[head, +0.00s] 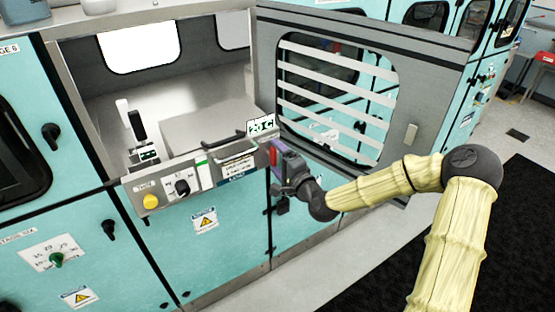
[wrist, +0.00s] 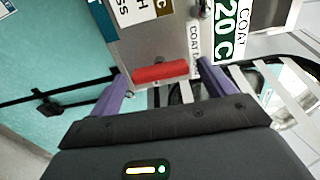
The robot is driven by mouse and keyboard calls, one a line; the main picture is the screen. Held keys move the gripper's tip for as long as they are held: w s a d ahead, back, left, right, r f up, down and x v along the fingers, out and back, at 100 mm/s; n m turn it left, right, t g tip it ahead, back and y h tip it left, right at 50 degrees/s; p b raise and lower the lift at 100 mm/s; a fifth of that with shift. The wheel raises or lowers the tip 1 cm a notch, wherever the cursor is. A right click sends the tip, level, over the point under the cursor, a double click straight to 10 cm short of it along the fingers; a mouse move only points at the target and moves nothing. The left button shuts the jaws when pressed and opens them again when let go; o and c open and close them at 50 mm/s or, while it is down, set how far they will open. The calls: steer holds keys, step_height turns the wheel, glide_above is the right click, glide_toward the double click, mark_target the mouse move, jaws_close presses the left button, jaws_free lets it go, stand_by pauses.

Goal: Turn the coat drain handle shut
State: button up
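The coat drain handle (wrist: 160,72) is a short red bar in the wrist view, lying nearly level across the picture beside a partly hidden label starting "COAT". In the head view a sliver of the red handle (head: 273,155) shows at the right end of the module's front panel. My gripper (wrist: 164,70) has its two purple fingers apart, one on each side of the red bar, with small gaps at both ends. It does not look clamped. In the head view my gripper (head: 278,162) is at the panel's right end, partly hiding the handle.
An open windowed door (head: 410,135) stands right behind my arm. The front panel has a yellow button (head: 151,201) and a black knob (head: 182,187). A "20 C" sign (head: 261,126) is just above the gripper. Grey floor (head: 330,255) lies clear below.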

steer(key=b+v, duration=1.6)
steer(key=v, duration=0.1)
stand_by(0.7)
steer(key=shift+s+d, duration=0.15)
